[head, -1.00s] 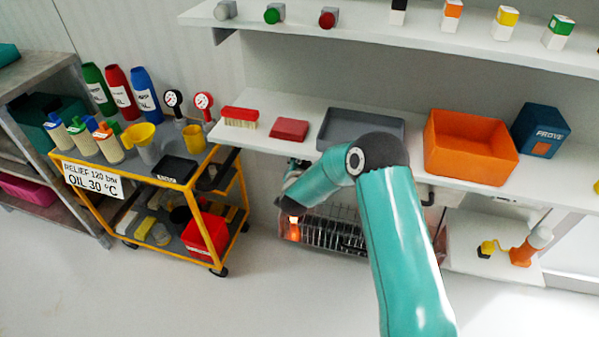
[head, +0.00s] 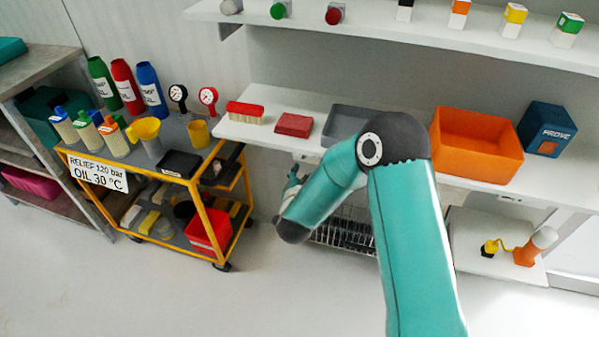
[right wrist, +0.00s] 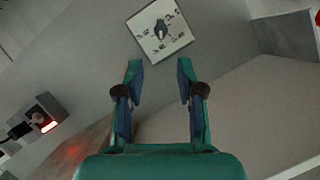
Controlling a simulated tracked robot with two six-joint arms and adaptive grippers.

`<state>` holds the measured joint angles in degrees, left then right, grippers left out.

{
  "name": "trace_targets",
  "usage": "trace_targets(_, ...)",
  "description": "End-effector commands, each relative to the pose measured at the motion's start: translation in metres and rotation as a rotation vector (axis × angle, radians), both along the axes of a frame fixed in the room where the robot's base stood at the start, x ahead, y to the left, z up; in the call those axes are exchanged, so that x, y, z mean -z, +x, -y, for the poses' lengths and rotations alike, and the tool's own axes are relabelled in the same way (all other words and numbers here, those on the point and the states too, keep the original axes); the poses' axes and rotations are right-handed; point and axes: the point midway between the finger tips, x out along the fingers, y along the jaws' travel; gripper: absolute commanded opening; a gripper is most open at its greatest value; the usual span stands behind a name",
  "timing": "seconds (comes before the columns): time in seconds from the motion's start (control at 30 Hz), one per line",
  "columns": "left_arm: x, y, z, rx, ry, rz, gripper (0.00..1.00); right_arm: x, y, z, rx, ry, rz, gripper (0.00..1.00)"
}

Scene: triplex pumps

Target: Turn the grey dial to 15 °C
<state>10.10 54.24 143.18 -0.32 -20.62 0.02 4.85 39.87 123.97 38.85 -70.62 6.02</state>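The grey dial (right wrist: 161,30) shows in the right wrist view, at the centre of a white square plate (right wrist: 178,42) with dark markings around it. The markings are too small and blurred to read, so I cannot tell its setting. My right gripper (right wrist: 160,68) is open and empty, its two fingers apart and pointing toward the plate, with the dial beyond the fingertips. In the head view the right gripper (head: 291,180) is small and partly hidden behind my forearm, below the shelf. I cannot make out the dial in the head view. My left gripper is not in view.
A yellow trolley (head: 205,222) with bottles and gauges stands left; its sign (head: 95,173) reads "RELIEF 120 bar, OIL 30 °C". A shelf (head: 265,136) holds a brush, a grey tray and an orange bin (head: 476,150). A red light (right wrist: 47,126) glows nearby.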

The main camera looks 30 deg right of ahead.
Motion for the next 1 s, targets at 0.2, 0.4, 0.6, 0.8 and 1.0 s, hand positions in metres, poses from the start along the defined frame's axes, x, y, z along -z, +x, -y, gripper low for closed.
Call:
trace_targets(0.2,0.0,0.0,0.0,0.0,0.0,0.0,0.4,0.001,0.0,0.001,0.002,0.0,-0.001,0.38)
trace_targets(0.4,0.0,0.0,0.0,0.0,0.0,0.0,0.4,0.038,-0.014,-0.002,-0.014,0.006,-0.081,0.38)
trace_targets(0.6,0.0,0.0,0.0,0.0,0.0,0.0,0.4,0.129,-0.057,-0.064,-0.283,0.106,-0.346,0.38)
trace_targets(0.8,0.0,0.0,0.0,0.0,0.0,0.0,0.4,0.199,-0.139,-0.146,-0.637,0.261,-0.662,0.38)
trace_targets(1.0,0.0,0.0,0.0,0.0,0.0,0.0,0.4,0.22,-0.219,-0.199,-0.918,0.368,-0.897,0.38)
